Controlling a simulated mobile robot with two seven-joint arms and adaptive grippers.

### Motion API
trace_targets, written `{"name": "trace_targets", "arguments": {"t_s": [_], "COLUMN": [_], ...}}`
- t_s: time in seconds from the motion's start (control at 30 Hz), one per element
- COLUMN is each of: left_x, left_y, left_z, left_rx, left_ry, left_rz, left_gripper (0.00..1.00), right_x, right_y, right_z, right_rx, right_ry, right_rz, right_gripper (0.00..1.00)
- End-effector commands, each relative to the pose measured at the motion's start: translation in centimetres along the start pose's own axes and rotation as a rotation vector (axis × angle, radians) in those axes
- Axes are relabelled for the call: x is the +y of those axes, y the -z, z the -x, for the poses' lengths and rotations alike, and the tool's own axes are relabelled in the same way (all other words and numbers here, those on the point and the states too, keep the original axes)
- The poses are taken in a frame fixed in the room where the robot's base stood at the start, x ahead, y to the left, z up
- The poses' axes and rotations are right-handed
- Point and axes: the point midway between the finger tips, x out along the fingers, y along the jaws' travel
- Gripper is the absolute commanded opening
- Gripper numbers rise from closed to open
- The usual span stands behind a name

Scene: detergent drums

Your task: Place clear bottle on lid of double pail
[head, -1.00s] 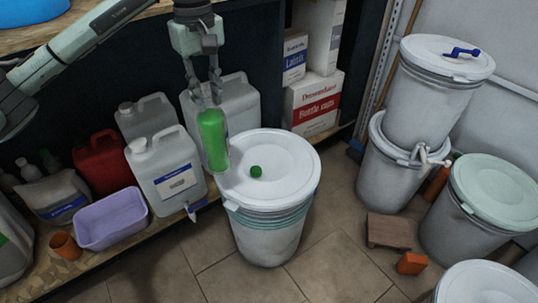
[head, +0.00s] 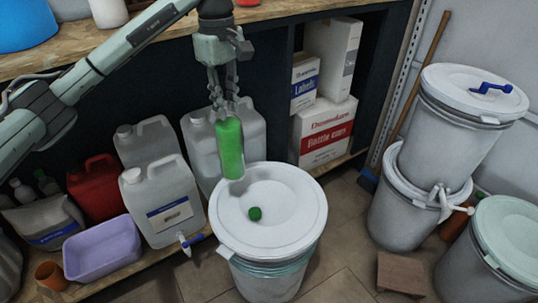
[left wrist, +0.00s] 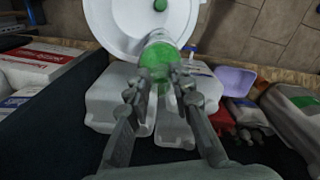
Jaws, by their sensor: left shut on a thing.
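My left gripper (head: 227,112) is shut on the upper part of a clear bottle with a green body (head: 231,150). The bottle hangs nearly upright, its clear base overlapping the far left edge of a white lid (head: 285,232) in the head view. A gap under it is hard to judge. The lid covers a pail (head: 268,278) with stacked rims, and a small green knob-like thing (head: 255,213) lies on the lid. The left wrist view shows the fingers (left wrist: 168,88) around the bottle (left wrist: 160,56), with the lid beyond. Two stacked white pails (head: 440,130) stand at right.
White jerrycans (head: 163,205), a red can (head: 95,188) and a lilac tub (head: 104,248) stand on the low shelf at left. Boxes (head: 325,130) stand behind. A green-lidded pail (head: 508,235) and a brown block (head: 402,272) are at right.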

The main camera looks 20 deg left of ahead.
Motion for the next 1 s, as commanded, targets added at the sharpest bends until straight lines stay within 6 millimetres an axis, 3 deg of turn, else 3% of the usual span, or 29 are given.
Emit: {"name": "trace_targets", "arguments": {"t_s": [0.4, 0.67, 0.9, 1.0], "left_x": [3.6, 4.2, 4.1, 4.2], "left_y": [-7.1, -8.0, -8.0, -8.0], "left_z": [-4.5, -5.8, -8.9, -9.3], "left_rx": [-0.003, 0.0, -0.001, -0.001], "left_ry": [-0.001, -0.001, 0.0, -0.003], "left_rz": [-0.003, 0.0, 0.0, -0.001], "left_gripper": [0.0, 0.0, 0.0, 0.0], "right_x": [-0.3, -0.3, -0.4, -0.5], "right_y": [-0.3, -0.4, -0.6, -0.9], "right_z": [-1.6, -1.9, -2.4, -2.9], "right_rx": [-0.008, -0.007, -0.012, -0.02], "right_ry": [0.01, 0.011, 0.015, 0.016], "right_rz": [-0.001, -0.001, -0.001, -0.001], "right_gripper": [0.78, 0.78, 0.78, 0.78]}}
